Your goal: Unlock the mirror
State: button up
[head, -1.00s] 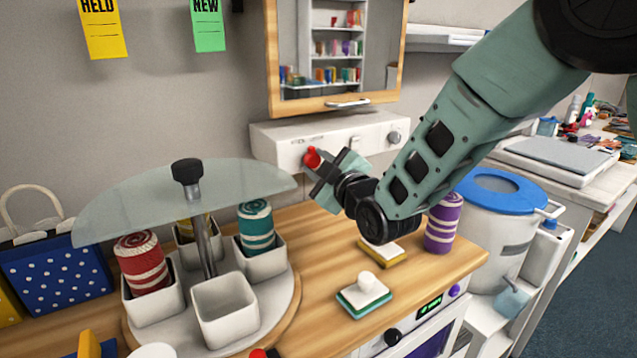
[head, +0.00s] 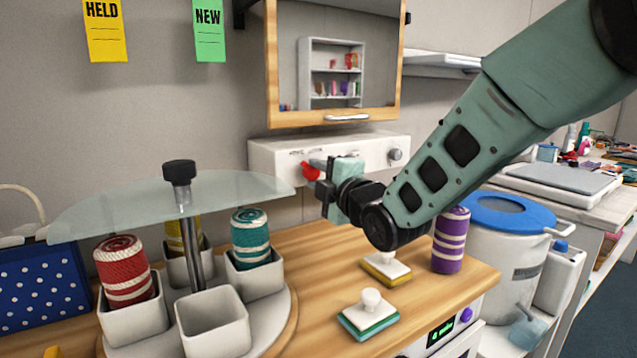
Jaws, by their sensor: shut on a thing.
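The mirror (head: 280,70) has a light wooden frame with a metal handle (head: 346,118) on its lower edge, and hangs on the wall at the top centre. Below it is a white panel box (head: 270,158) with a grey round knob (head: 395,155) at its right end. My gripper (head: 318,173) is in front of the panel's middle, shut on a small red knob-like part (head: 310,172). The fingers hide most of this part, and I cannot tell whether it is joined to the panel.
A rotating stand with a glass top (head: 240,193) holds white cups with striped rolls at left. A blue-lidded bin (head: 495,245) stands at right.

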jog(key=shift+s+a+r, duration=0.1)
jog(key=shift+a, duration=0.1)
jog(key=o, duration=1)
jog(key=shift+d, duration=0.1)
jog(key=shift+s+d, duration=0.1)
jog(key=b+v, duration=0.2)
jog(key=v, duration=1.5)
